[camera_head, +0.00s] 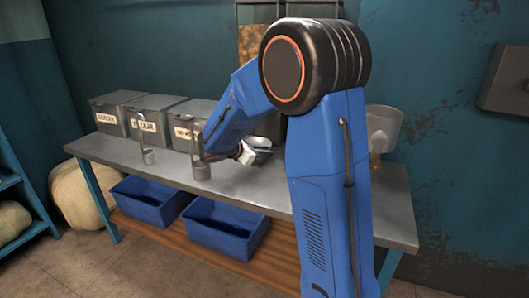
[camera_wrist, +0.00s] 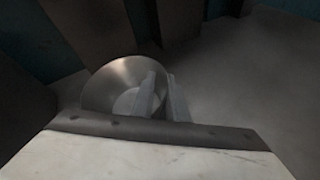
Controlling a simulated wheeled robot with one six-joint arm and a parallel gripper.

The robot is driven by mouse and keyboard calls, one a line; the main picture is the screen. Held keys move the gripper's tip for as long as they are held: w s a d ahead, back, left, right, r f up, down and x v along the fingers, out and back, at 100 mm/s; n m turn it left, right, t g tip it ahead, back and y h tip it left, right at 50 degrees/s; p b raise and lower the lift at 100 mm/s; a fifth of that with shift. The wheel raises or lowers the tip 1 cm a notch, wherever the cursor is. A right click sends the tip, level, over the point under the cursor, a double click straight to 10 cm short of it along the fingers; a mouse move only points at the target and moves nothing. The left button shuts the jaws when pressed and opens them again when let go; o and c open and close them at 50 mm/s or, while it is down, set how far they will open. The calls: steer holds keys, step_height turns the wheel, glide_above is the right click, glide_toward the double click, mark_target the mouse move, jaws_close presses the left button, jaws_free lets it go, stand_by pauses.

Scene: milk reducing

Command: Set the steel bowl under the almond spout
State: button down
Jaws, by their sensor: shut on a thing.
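The steel bowl (camera_head: 264,155) is on or just above the metal table beyond my gripper (camera_head: 246,153), partly hidden by my arm. In the wrist view the bowl (camera_wrist: 103,82) shows its shiny round inside, and my gripper's fingers (camera_wrist: 161,98) are closed at its right side, holding it by the rim. I cannot tell whether the bowl touches the table. A tall dispenser with brown-orange contents, likely almonds (camera_head: 254,42), stands at the back wall behind my arm. Its spout is hidden by my arm in the head view.
Several lidded metal bins with labels (camera_head: 155,120) line the back left of the table (camera_head: 255,195). Blue crates (camera_head: 225,228) sit on the shelf below.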

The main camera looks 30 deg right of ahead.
steer(key=c, duration=1.7)
jaws_free()
steer(key=shift+c, duration=0.2)
